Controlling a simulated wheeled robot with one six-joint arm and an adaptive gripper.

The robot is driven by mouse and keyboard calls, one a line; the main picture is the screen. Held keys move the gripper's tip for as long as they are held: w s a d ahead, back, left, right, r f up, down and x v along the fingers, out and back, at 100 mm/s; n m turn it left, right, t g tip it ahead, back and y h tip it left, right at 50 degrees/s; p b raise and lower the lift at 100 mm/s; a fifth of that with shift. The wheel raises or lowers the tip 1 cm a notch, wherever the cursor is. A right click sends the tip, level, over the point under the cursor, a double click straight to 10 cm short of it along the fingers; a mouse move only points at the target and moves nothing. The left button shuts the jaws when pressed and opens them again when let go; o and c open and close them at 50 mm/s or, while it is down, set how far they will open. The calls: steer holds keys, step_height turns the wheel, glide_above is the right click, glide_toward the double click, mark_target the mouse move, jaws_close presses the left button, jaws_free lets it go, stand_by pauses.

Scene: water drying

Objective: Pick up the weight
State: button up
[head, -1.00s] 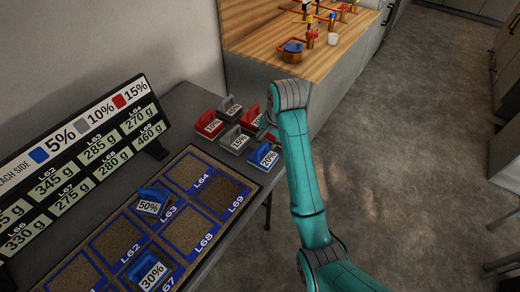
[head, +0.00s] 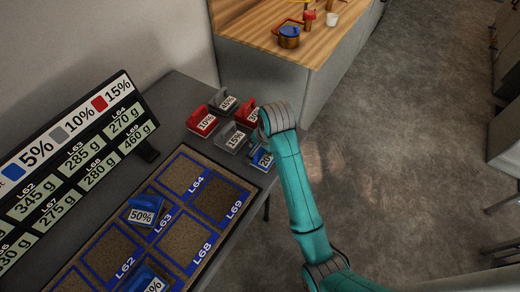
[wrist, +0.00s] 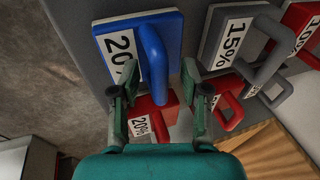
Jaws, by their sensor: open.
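Several handled weights stand at the dark table's far right corner. A blue 20% weight (head: 259,159) is nearest my arm, and its upright handle also shows in the wrist view (wrist: 154,62). My gripper (wrist: 160,75) is open, with one fingertip on each side of that handle; contact cannot be told. A grey 15% weight (head: 232,139) and a red 10% weight (head: 198,123) stand beside it. Another red weight (head: 246,115) is partly behind my arm, and another grey weight (head: 225,101) is at the back. My gripper's fingers are hidden behind my arm in the head view.
A blue 50% weight (head: 148,209) and another blue weight (head: 146,279) sit on the marked board (head: 218,201). A sign with gram values (head: 84,150) stands at left. A wooden counter (head: 265,35) lies beyond the table. Floor at right is open.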

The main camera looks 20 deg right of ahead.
jaws_close()
steer(key=shift+w+r, duration=0.1)
steer(key=shift+r, duration=0.1)
